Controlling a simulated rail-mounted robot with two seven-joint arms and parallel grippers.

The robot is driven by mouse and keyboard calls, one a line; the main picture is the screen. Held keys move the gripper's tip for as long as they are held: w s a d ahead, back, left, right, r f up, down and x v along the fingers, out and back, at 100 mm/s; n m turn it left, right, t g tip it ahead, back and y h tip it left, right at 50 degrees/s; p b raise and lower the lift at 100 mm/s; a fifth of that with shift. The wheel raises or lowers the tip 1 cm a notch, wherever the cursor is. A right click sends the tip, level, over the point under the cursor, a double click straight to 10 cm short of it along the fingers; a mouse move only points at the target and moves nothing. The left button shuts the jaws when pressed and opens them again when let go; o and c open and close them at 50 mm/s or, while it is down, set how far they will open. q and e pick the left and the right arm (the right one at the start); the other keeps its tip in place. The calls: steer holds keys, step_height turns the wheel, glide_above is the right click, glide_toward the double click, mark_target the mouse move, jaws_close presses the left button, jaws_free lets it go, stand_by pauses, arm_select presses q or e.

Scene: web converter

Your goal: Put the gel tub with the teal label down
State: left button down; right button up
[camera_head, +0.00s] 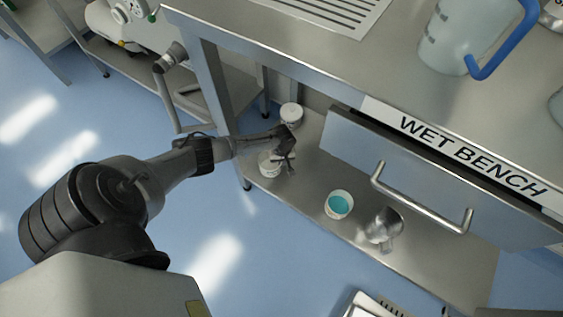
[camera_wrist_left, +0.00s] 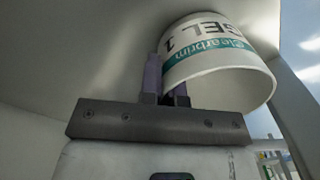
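The white gel tub with the teal label (camera_wrist_left: 215,62) shows in the left wrist view, its "GEL 1" print upside down in the picture. My left gripper (camera_wrist_left: 166,88) has one finger beside the tub's wall and the other partly hidden by its rim; it appears shut on that rim. In the head view the left gripper (camera_head: 287,158) is at the lower shelf's left end, with the white tub (camera_head: 268,164) under its fingers. I cannot tell whether the tub touches the shelf. My right gripper is not in view.
The steel lower shelf (camera_head: 310,178) also bears a white lidded tub (camera_head: 291,114) behind, an open tub with teal contents (camera_head: 339,204) and a metal vessel (camera_head: 383,226) to the right. The bench top and a drawer with a bar handle (camera_head: 420,198) overhang the shelf.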

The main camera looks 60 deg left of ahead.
arm_select(q)
steer(key=c, duration=1.8)
jaws_free()
steer(key=o, duration=0.5)
steer(key=shift+c, duration=0.2)
steer(key=shift+r, duration=0.1)
